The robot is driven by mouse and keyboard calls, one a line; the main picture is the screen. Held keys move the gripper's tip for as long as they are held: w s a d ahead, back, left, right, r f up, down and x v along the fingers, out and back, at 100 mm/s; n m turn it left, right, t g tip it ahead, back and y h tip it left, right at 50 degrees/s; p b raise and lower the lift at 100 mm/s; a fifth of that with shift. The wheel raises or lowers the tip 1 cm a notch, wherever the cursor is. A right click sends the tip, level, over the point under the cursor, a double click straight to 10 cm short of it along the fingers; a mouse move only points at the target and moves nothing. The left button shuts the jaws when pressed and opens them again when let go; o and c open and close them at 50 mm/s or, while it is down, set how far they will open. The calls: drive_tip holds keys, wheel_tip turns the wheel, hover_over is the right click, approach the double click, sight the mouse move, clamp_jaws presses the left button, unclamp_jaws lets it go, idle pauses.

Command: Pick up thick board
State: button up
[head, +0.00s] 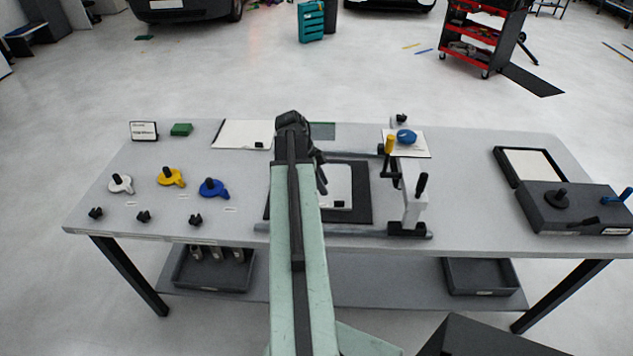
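My arm reaches forward over the middle of the table (465,180), and my gripper (304,150) is at its far end. The arm hides much of the gripper, so its opening and anything between its fingers cannot be made out. Several pale flat boards lie on the table; I cannot tell which is the thick one. One white board (236,131) with a small black piece lies at the back left. Another pale board (336,180) lies on a black mat (362,192), partly behind my arm. A third white board (420,150) lies at the back right under a blue item (406,136).
A white and black clamp stand (412,205) rises right of the mat. A dark grey device (570,208) and a black-framed tray (502,168) are at the right. White, yellow (171,177) and blue (213,188) knobbed pieces sit at the left. A green block (181,130) lies behind them.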

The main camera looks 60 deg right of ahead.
sight(333, 206)
drive_tip(key=b+x, duration=0.2)
drive_tip(key=shift+s+d+f+b, duration=0.1)
drive_tip(key=shift+s+f+b, duration=0.15)
drive_tip(key=shift+s+b, duration=0.1)
drive_tip(key=b+x, duration=0.5)
drive_tip(key=shift+s+d+f, duration=0.1)
drive_tip(key=shift+s+f, duration=0.1)
drive_tip(key=shift+s, duration=0.1)
drive_tip(key=shift+r, duration=0.2)
clamp_jaws()
idle(0.8)
